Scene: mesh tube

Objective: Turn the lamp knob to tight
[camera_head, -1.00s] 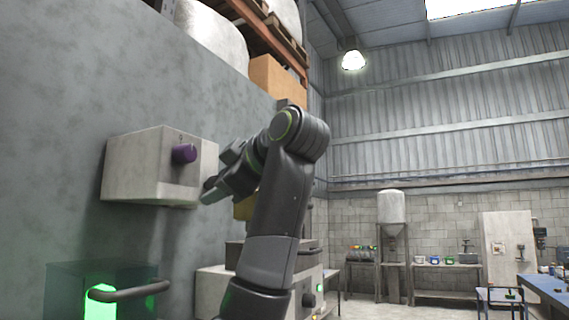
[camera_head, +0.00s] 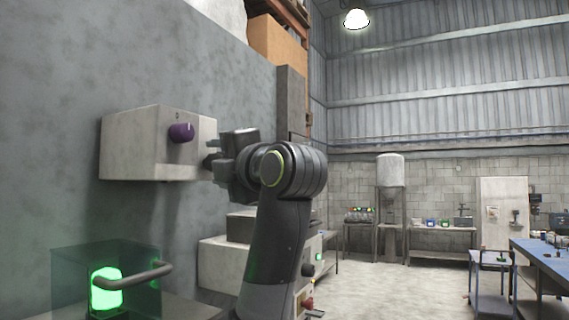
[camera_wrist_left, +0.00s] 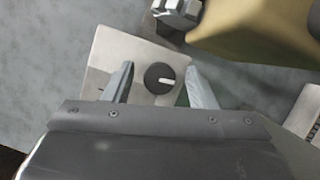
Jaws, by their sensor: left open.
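A pale box (camera_head: 135,150) is fixed to the grey wall at left in the head view. In the wrist view, a round black knob (camera_wrist_left: 158,78) with a white pointer mark sits on the box's pale face (camera_wrist_left: 115,50). The pointer points right. My left gripper (camera_wrist_left: 159,72) is open, one finger on each side of this knob with gaps showing. Whether the knob lies between the fingers in depth, I cannot tell.
A green glowing lamp (camera_head: 107,289) stands in a glassy case with a bar handle (camera_head: 135,275) below the box. An olive-yellow object (camera_wrist_left: 260,30) lies close by in the wrist view. Pale equipment (camera_head: 222,262) stands behind my arm. Open floor (camera_head: 400,285) is at right.

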